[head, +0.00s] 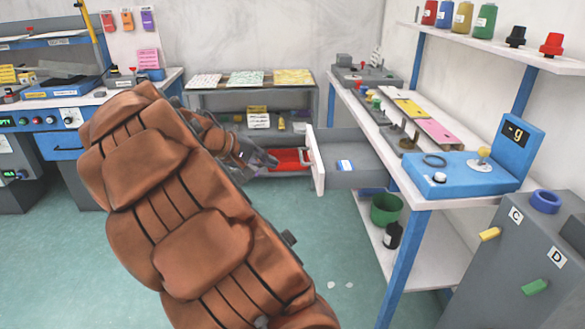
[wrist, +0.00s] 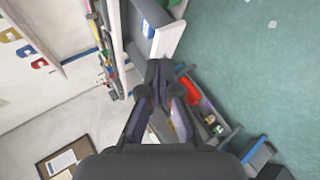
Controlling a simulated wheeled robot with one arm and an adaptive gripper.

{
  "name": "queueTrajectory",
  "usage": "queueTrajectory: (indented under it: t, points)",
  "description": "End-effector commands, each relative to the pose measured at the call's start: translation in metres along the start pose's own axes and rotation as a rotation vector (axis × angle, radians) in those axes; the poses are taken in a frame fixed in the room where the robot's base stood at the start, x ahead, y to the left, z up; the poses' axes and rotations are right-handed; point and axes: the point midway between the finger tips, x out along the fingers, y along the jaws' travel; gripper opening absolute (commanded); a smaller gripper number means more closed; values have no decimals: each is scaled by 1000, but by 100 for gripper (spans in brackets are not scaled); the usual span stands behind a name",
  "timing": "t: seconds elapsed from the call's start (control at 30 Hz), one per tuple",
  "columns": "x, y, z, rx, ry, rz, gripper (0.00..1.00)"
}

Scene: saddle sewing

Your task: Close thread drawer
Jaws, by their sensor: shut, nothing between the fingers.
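The thread drawer (head: 350,170) is a grey drawer pulled out from under the right-hand workbench, with a white front panel (head: 317,162) facing left and a blue-and-white item inside. It also shows at the top of the wrist view, with its pale front (wrist: 168,42). My gripper (head: 272,161) is shut and empty. It is just left of the drawer front in the head view, and its fingertips (wrist: 159,68) appear just below that front in the wrist view. I cannot tell whether they touch it.
A red tray (head: 290,160) lies low on the back shelf unit behind my gripper. The right workbench (head: 405,165) carries colored panels and a blue scale (head: 465,172). A green bin (head: 386,209) stands below it. The teal floor (head: 340,265) in front is open.

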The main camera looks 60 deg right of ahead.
Motion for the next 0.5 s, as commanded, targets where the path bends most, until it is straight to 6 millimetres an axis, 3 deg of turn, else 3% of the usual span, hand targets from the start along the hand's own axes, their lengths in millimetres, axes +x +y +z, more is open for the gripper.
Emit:
queueTrajectory:
  t: [0.03,0.27,0.5]
  points:
    - [20,-7,-16,1,3,44,0]
    - [73,-10,-88,-5,67,226,0]
    - [130,-40,-158,-32,157,361,0]
